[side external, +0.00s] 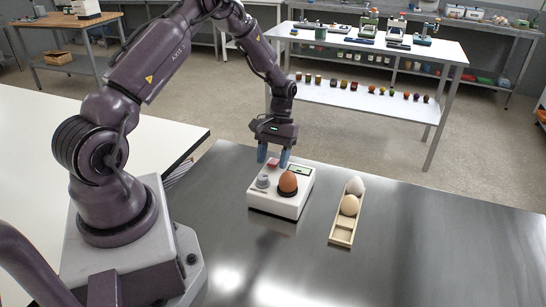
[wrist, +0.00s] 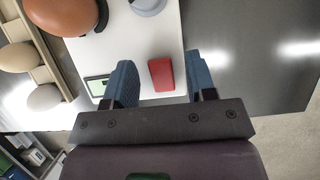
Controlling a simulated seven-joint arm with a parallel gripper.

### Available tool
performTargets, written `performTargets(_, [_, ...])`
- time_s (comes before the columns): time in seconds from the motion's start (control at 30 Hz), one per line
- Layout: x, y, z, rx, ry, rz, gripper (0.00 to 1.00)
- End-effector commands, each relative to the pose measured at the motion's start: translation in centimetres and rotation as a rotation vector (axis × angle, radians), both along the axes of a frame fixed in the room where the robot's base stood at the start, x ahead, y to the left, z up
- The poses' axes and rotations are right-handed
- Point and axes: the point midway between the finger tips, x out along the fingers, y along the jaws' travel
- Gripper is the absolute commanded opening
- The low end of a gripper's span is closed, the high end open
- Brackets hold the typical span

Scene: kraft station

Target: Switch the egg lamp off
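The egg lamp (side external: 272,206) is a white box on the steel table. It carries a brown egg (side external: 288,182) on a black ring, a grey knob (side external: 263,181), a small green display (side external: 299,169) and a red switch (wrist: 161,74). I cannot tell whether the lamp is lit. My gripper (side external: 273,158) points down over the far edge of the box, its blue fingers apart. In the wrist view my gripper (wrist: 160,64) is open and empty, with the red switch between its fingers. Whether the fingers touch the box is unclear.
A wooden tray (side external: 341,237) with two pale eggs (side external: 352,196) lies just right of the lamp. The steel table (side external: 430,240) is clear farther right. A white table (side external: 30,130) adjoins on the left. Shelved benches stand well behind.

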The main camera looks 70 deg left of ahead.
Motion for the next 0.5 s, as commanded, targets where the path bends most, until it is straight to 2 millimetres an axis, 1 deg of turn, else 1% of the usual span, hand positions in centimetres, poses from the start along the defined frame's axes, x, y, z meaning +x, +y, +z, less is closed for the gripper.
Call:
performTargets(0.17, [0.0, 0.0, 0.1, 0.001, -0.001, 0.0, 0.51])
performTargets(0.27, [0.2, 0.2, 0.6, 0.002, -0.002, 0.0, 0.51])
performTargets(0.37, [0.7, 0.6, 1.8, 0.004, -0.005, 0.0, 0.51])
performTargets(0.5, [1.6, 1.6, 4.5, 0.005, -0.006, 0.001, 0.51])
